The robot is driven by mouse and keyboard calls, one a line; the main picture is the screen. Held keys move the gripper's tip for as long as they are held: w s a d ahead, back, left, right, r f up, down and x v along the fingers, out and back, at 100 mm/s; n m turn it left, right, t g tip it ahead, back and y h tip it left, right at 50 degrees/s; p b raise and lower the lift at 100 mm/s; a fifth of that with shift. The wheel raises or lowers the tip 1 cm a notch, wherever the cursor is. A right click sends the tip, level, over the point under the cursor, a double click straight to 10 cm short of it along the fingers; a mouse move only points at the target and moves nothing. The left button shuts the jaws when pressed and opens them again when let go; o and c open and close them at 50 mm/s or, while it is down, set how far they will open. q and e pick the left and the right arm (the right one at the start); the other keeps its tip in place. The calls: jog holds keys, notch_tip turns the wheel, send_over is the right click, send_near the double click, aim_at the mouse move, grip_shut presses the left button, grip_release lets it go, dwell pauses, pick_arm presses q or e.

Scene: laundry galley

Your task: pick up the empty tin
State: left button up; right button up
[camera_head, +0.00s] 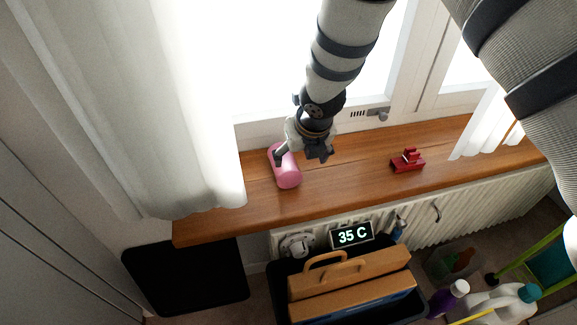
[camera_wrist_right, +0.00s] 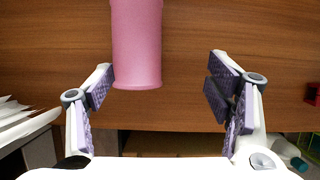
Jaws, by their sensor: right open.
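The tin, a pink cylinder (camera_head: 288,172), lies on its side on the wooden window sill (camera_head: 345,169) in the head view. My right gripper (camera_head: 300,157) is over the sill at the tin's right side, its fingers spread. In the right wrist view the tin (camera_wrist_right: 137,45) shows at the top, left of centre. There the right gripper (camera_wrist_right: 161,88) is open and empty, with the tin's near end nearer the left finger. Whether a finger touches the tin, I cannot tell. My left gripper is not in view.
A small red object (camera_head: 407,162) sits on the sill to the right. White curtains (camera_head: 200,120) hang at the left. The sill between tin and red object is clear.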

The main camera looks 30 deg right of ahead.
aim_at(293, 160)
jog(key=x, duration=0.2)
jog(key=b+x, duration=0.1)
jog(key=x, duration=0.1)
jog(key=w+x, duration=0.1)
jog(key=x, duration=0.1)
jog(key=shift+w+a, duration=0.15)
jog(key=shift+a, duration=0.15)
jog(key=shift+r, duration=0.1)
jog(key=c, duration=1.2)
